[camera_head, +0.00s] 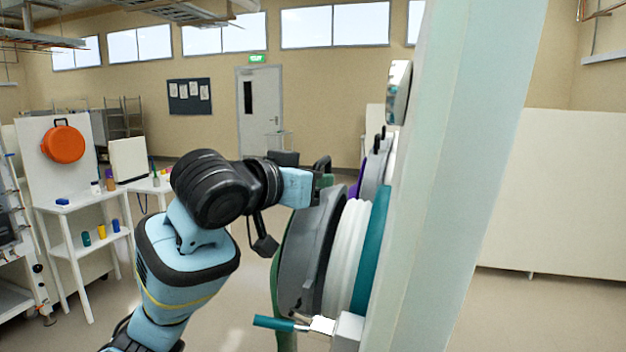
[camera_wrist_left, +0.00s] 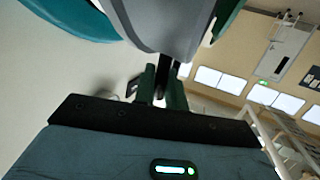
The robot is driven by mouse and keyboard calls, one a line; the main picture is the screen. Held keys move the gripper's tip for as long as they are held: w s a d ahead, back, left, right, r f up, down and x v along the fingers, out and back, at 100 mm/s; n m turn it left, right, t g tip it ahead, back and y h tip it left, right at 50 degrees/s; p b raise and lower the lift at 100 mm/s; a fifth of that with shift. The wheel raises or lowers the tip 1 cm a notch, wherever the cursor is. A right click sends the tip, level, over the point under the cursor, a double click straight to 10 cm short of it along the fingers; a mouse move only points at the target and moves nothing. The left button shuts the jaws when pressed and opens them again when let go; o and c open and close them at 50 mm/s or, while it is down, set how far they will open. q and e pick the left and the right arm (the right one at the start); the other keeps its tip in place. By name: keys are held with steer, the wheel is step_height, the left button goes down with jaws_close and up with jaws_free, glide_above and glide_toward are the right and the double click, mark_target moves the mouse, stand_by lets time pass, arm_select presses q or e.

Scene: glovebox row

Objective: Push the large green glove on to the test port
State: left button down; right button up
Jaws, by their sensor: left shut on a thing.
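A round grey disc (camera_head: 298,250) with a dark rim stands on edge, facing left. It is in front of a white ribbed ring and a teal ring (camera_head: 376,245) on the pale panel. A green edge, seemingly the large green glove (camera_head: 279,290), curves along the disc's left side; most of it is hidden. Green also shows at the top of the left wrist view (camera_wrist_left: 229,14). My left gripper (camera_head: 322,181) is at the disc's upper edge, shut on its black handle (camera_wrist_left: 163,66). The grey disc (camera_wrist_left: 165,22) fills the top of that view. My right gripper is not in view.
The tall pale panel (camera_head: 455,180) stands close on the right. A teal-handled lever (camera_head: 274,323) sticks out left below the disc. Further ports with handles (camera_head: 374,163) line up behind. White shelves (camera_head: 85,215) with small items stand at the left; open floor lies between.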

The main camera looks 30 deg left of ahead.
arm_select(q)
steer(key=shift+w+d+f, duration=0.1)
steer(key=shift+w+d, duration=0.1)
steer(key=shift+d, duration=0.75)
steer(key=shift+w+d+f, duration=0.1)
steer(key=shift+w+d, duration=0.1)
steer(key=shift+d, duration=0.75)
steer(key=shift+w+d+f, duration=0.1)
steer(key=shift+w+d, duration=0.1)
steer(key=shift+d, duration=0.75)
stand_by(1.8)
steer(key=c, duration=1.4)
jaws_free()
steer(key=shift+d, duration=0.2)
steer(key=shift+o, duration=0.2)
steer(key=shift+a+f, duration=0.1)
steer(key=v, duration=0.7)
steer(key=shift+s, duration=0.4)
